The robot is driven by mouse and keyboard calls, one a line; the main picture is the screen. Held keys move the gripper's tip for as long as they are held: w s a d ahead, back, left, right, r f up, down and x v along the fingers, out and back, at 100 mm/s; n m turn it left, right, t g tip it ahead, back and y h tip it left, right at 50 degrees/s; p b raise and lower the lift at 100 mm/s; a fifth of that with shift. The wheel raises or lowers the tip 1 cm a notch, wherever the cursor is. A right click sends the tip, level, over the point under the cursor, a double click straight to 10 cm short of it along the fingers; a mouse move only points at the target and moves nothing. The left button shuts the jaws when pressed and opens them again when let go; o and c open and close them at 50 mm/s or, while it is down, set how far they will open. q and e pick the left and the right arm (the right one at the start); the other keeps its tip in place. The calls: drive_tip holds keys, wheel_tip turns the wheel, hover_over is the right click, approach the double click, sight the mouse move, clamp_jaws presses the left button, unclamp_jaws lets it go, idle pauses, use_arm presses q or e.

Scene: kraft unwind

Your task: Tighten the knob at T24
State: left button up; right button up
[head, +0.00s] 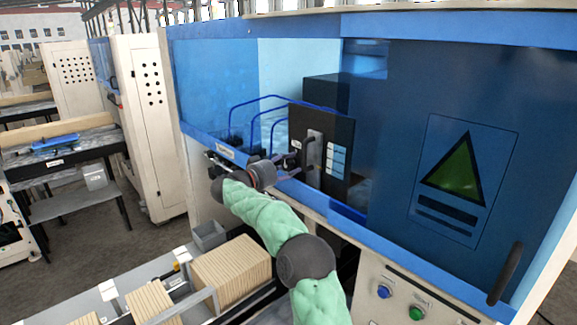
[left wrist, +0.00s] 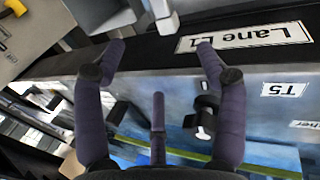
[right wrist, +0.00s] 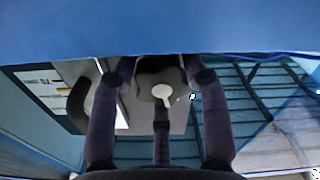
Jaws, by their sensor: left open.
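My right gripper (head: 288,167) is at the front ledge of the blue machine, beside a black box with a handle (head: 313,150). In the right wrist view my right gripper (right wrist: 162,75) has its fingers around a dark lobed knob (right wrist: 150,82) with a pale central stem. I cannot tell whether the fingers press on it. I cannot read a T24 label. In the left wrist view my left gripper (left wrist: 155,50) is open and empty. A small black knob with a pale stem (left wrist: 205,118) is beside its finger. The left gripper is out of the head view.
The blue machine's dark door (head: 450,80) is at the right, above a button panel (head: 400,290). Brown slatted stacks (head: 230,272) lie at the lower left. In the left wrist view, a "Lane L1" label (left wrist: 245,37) and an upside-down T5 label (left wrist: 285,90) show.

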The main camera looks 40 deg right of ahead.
drive_tip(key=shift+m, duration=0.7)
drive_tip(key=o, duration=1.2)
drive_tip(key=shift+c, duration=0.2)
drive_tip(key=s+a, duration=0.1)
drive_tip(key=a, duration=1.1)
